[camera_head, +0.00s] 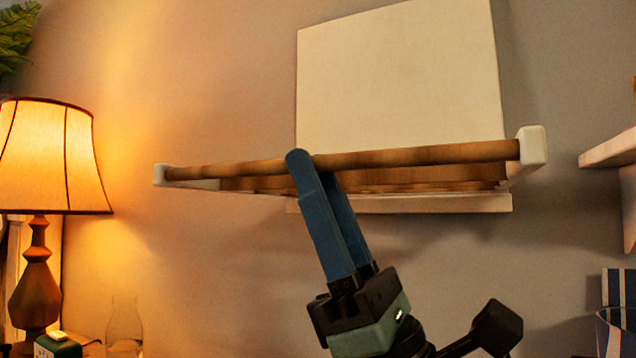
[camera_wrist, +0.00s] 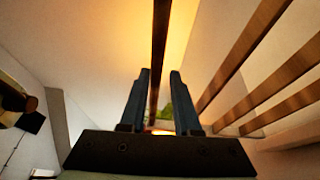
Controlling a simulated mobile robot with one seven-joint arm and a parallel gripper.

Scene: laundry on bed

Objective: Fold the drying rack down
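The drying rack is on the wall, with a plain cream back panel (camera_head: 400,80) and a frame of wooden rods swung out from it, roughly level. Its front wooden rod (camera_head: 420,156) runs between two white end pieces, the right one (camera_head: 533,147) nearer and larger. My gripper (camera_head: 309,165) reaches up from below, left of the rod's middle. One blue finger is in front of the rod and the other behind. In the wrist view the rod (camera_wrist: 160,45) runs between the fingers (camera_wrist: 160,75), which stand apart with narrow gaps beside it. I see no firm grip.
A lit lamp (camera_head: 50,155) stands at the left, with a glass vase (camera_head: 124,325) near it. A shelf (camera_head: 610,150) juts in at the right edge, above a striped container (camera_head: 615,330). More rack rods (camera_wrist: 245,55) show right of my fingers in the wrist view.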

